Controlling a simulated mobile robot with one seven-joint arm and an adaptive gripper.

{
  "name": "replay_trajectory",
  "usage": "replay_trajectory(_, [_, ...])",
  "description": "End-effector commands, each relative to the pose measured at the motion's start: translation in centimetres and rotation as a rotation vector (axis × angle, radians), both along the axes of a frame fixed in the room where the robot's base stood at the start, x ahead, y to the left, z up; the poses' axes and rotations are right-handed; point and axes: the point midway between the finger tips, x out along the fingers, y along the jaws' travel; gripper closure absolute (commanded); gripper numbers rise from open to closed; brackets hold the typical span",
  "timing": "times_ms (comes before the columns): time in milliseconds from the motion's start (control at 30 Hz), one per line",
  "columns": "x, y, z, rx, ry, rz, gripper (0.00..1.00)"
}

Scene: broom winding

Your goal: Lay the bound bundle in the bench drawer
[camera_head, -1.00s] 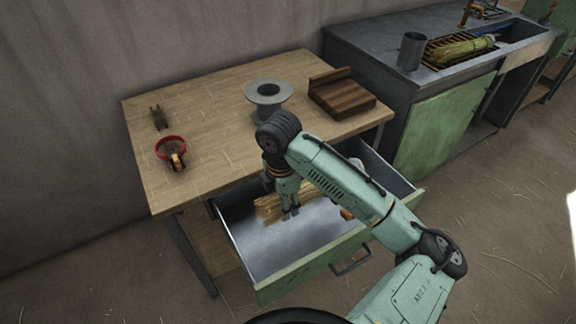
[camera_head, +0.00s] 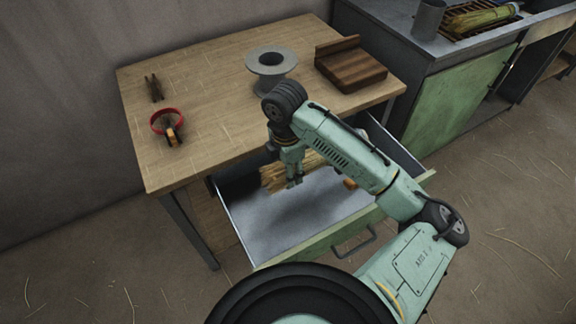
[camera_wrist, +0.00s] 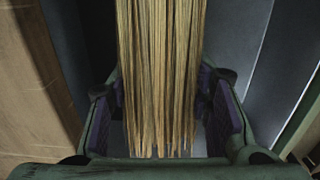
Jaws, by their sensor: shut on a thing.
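The bound bundle (camera_head: 273,177) is a sheaf of straw-coloured bristles, partly hidden behind my arm in the head view. My gripper (camera_head: 294,183) points down and is shut on it, over the open bench drawer. In the wrist view the bristles (camera_wrist: 160,70) run between the purple-padded fingers (camera_wrist: 168,112), their cut ends towards the camera. The drawer (camera_head: 300,215) has a grey metal inside and a green front, and hangs open below the bench top. Whether the bundle touches the drawer floor I cannot tell. No binding shows clearly.
The wooden bench (camera_head: 205,110) carries a grey spool (camera_head: 271,68), a brown wooden block (camera_head: 350,68), a red ring-shaped tool (camera_head: 167,125) and a small dark clip (camera_head: 154,88). A sink counter (camera_head: 400,40) with another bundle (camera_head: 482,18) stands at right. The drawer's front half is bare.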

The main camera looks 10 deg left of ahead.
Motion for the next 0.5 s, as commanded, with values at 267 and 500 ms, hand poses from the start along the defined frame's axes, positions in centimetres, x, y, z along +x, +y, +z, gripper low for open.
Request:
replay_trajectory(267, [0.0,0.0,-3.3,-0.001,0.000,0.000,0.88])
replay_trajectory(500, [0.0,-0.1,-5.7,-0.001,0.000,-0.001,0.88])
